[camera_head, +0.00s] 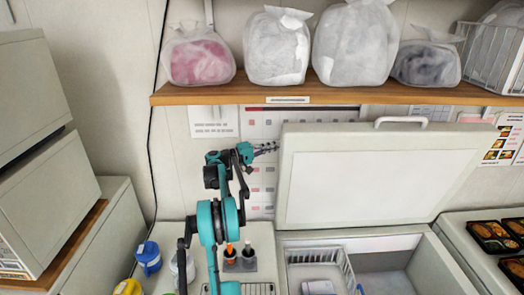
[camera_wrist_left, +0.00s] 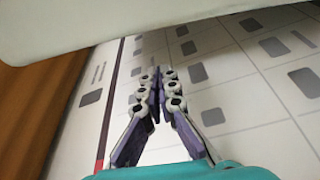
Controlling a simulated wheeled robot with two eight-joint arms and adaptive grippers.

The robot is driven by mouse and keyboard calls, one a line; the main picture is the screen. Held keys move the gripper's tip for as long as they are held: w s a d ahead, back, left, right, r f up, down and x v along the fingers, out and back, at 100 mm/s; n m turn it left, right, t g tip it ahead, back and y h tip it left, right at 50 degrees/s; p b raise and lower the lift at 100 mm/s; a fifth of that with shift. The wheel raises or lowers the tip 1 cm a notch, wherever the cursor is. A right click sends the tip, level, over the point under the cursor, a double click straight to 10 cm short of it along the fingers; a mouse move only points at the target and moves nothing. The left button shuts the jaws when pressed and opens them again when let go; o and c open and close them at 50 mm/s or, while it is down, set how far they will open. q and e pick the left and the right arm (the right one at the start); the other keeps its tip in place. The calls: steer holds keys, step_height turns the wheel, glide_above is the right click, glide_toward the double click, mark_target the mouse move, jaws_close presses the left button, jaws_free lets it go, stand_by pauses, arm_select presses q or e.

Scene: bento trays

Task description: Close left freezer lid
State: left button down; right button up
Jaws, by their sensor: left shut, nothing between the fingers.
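The white freezer lid (camera_head: 365,185) stands raised, leaning back near the wall, with a pale handle (camera_head: 400,121) on its top edge. Below it the freezer (camera_head: 440,262) is open. My left gripper (camera_head: 274,147) is shut and empty, at the lid's upper left corner, fingers pointing right. In the left wrist view the shut fingers (camera_wrist_left: 153,75) point toward the papered wall, and a pale edge that looks like the lid (camera_wrist_left: 150,28) crosses the top. I cannot tell whether the fingers touch the lid. My right gripper is not in view.
A wooden shelf (camera_head: 330,94) with several bags and a wire basket (camera_head: 495,55) runs above the lid. A white basket (camera_head: 320,263) sits inside the freezer. Food trays (camera_head: 492,236) lie at right; bottles (camera_head: 230,252) and a blue container (camera_head: 148,258) stand at left.

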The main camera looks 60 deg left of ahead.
arm_select(q)
steer(key=d, duration=0.1)
steer(key=s+d, duration=0.1)
steer(key=s+d+f, duration=0.1)
steer(key=shift+d, duration=0.2)
steer(key=shift+d, duration=0.1)
